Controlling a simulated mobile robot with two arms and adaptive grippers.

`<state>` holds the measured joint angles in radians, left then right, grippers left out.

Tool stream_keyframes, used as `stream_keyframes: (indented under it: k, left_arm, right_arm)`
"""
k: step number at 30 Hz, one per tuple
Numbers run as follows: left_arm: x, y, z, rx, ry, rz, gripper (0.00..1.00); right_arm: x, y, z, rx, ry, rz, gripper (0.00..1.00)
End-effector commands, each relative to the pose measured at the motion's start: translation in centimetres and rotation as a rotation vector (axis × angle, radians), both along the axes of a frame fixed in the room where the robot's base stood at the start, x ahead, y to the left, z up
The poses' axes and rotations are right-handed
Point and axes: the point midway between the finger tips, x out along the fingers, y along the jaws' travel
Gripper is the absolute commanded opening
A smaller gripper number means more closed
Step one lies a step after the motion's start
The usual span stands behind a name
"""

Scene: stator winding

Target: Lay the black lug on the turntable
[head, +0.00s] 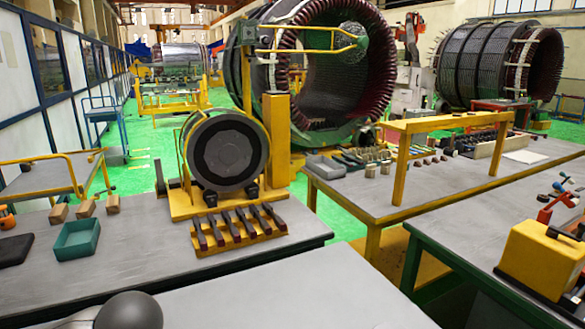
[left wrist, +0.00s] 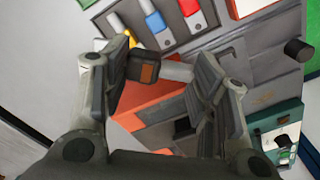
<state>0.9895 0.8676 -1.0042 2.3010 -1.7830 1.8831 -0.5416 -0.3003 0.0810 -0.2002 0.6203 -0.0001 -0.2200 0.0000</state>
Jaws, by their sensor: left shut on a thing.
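My left gripper (left wrist: 165,66) shows in the left wrist view with its two fingers closed on a small part. I take this part for the black lug (left wrist: 141,68): a dark block with a brownish face and a pale grey barrel beside it, held crosswise between the fingertips. The fingers hide its ends. Neither gripper is visible in the head view, and my right gripper shows in no view. I cannot make out a turntable in either view.
Under the gripper, a grey rack (left wrist: 185,35) holds several coloured lugs. Orange blocks (left wrist: 150,95), a black cylinder (left wrist: 298,50) and a green-and-white device (left wrist: 284,138) are close by. In the head view, a yellow stand (head: 185,203) bears a round dark machine; the grey bench (head: 120,250) has bare room.

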Motion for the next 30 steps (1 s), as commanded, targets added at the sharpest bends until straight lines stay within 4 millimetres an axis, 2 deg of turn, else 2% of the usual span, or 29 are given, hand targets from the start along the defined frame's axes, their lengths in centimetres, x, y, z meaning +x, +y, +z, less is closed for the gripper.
stream_keyframes:
  k: [18,24,30]
  left_arm:
    - [1.2,0.3,-0.3,0.0,-0.002,-0.972,0.26]
    - [1.4,0.4,-0.4,0.0,0.0,-1.2,0.26]
    - [1.6,0.5,-0.4,0.002,-0.002,-1.297,0.26]
  right_arm:
    - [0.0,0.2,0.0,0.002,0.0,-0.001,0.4]
    - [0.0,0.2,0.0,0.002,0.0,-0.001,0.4]
    - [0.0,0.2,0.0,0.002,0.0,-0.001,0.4]
